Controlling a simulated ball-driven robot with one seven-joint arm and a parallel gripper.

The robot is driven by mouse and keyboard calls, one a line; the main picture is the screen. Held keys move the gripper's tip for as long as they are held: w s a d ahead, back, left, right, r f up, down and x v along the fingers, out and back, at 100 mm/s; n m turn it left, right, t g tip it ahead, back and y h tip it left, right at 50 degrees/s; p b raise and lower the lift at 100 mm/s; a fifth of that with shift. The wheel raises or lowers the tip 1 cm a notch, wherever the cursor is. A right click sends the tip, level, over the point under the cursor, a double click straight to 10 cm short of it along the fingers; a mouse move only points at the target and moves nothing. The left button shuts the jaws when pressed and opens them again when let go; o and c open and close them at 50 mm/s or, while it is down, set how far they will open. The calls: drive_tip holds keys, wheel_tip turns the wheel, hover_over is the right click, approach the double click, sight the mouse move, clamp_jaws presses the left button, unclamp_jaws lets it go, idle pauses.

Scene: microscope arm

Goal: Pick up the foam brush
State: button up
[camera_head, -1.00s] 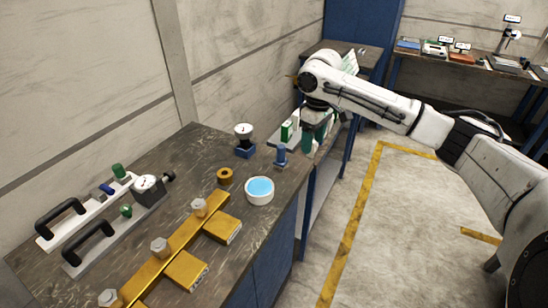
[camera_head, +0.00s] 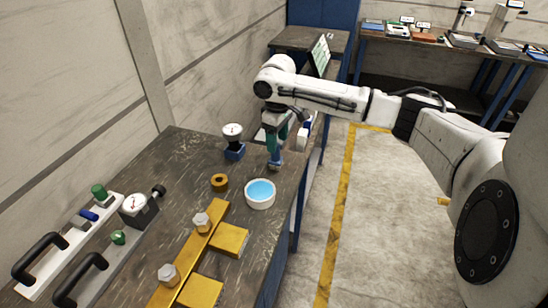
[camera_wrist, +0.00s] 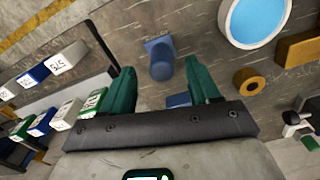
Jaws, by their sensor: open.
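A small blue piece with a flat block and a round stem (camera_head: 275,161) stands near the right edge of the dark bench. It looks like the foam brush, though I cannot be sure. In the wrist view it (camera_wrist: 160,58) lies between and beyond my green fingertips. My gripper (camera_head: 277,143) points down right above it in the head view. My gripper (camera_wrist: 160,72) is open, with nothing held between the fingers. I cannot tell whether the fingers touch the piece; the arm partly hides its upper part in the head view.
A white bowl of blue liquid (camera_head: 260,193) and a brass ring (camera_head: 220,182) stand close by. A yellow bar with bolts (camera_head: 196,252) lies in front. Labelled boxes (camera_wrist: 68,57) show at left in the wrist view.

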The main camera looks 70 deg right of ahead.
drive_tip(key=shift+w+f+p, duration=0.2)
drive_tip(key=shift+f+p, duration=0.35)
drive_tip(key=shift+f, duration=2.35)
drive_tip(key=shift+c, duration=0.3)
drive_tip(key=c, duration=0.8)
drive_tip(key=shift+r, duration=0.15)
drive_tip(key=shift+c, duration=0.2)
wheel_tip(320, 180, up, 28)
drive_tip(key=b, duration=0.2)
